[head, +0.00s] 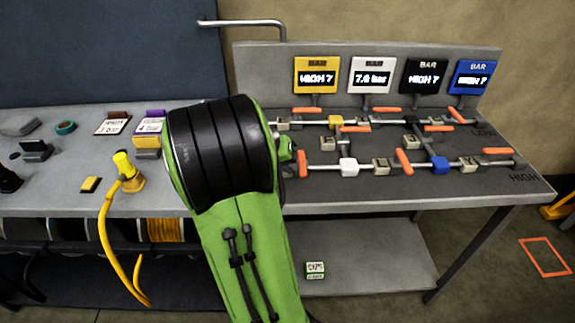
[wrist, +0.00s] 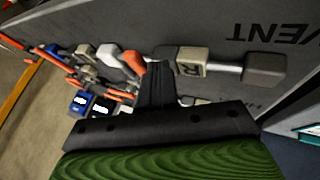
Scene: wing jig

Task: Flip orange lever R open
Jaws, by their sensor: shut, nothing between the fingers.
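A beige valve block marked R (wrist: 191,62) sits on a pipe in the wrist view, which shows the panel upside down. An orange lever (wrist: 133,62) stands beside it. It appears in the head view as the orange lever (head: 303,164) just right of my arm, set across the lower pipe. My gripper (wrist: 155,68) is shut and empty, its dark fingers close beside the lever, next to block R. I cannot tell whether they touch the lever. In the head view my green and black arm hides the gripper's fingers and block R.
A white block (head: 348,165), a blue block (head: 440,164) and several other orange levers sit along the two pipes. Four gauges, including a yellow one (head: 317,75), stand behind. A yellow hose fitting (head: 127,172) stands on the bench left of my arm.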

